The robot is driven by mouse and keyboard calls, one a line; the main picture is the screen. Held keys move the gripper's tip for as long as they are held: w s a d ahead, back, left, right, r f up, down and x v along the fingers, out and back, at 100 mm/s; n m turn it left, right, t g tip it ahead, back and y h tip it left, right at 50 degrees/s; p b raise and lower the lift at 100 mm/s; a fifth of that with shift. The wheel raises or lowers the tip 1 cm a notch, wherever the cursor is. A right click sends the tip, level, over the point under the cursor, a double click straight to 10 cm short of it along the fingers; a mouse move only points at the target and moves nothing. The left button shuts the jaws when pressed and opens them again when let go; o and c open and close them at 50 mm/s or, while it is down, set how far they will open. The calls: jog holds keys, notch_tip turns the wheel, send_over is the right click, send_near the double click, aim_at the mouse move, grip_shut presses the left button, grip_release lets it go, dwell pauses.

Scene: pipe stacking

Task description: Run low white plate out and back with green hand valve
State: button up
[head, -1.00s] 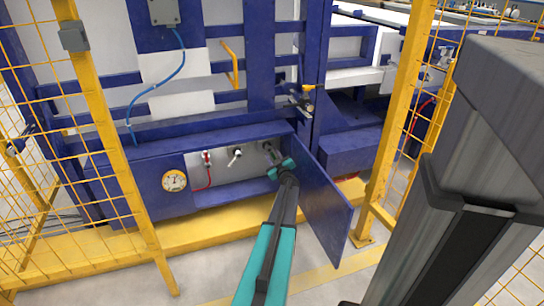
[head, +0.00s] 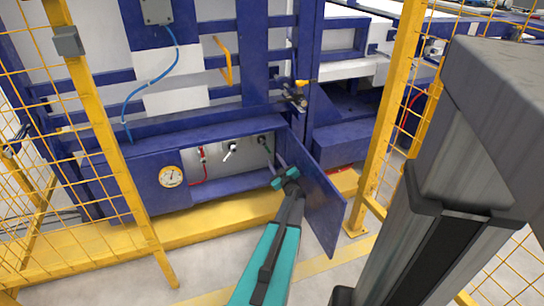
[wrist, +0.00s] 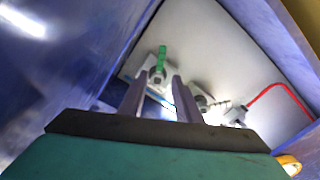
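The green hand valve (head: 264,143) is mounted on the back wall inside the low blue cabinet, at its right end. In the wrist view the green valve handle (wrist: 161,58) stands just beyond the fingertips, on a grey fitting. My gripper (head: 277,163) is in front of the valve, beside the open door. Its two fingers (wrist: 158,82) are apart with nothing visible between them, so it is open and clear of the handle. The low white plate (head: 182,100) is on the blue machine frame above the cabinet, below another white plate (head: 172,63).
A blue cabinet door (head: 318,195) stands open close to the right of my gripper. A white-handled valve (head: 231,148), a red-handled valve (head: 200,152) and a gauge (head: 172,176) are to the left. Yellow posts (head: 395,110) and mesh flank the opening.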

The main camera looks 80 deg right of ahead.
jog(key=shift+v, duration=1.1)
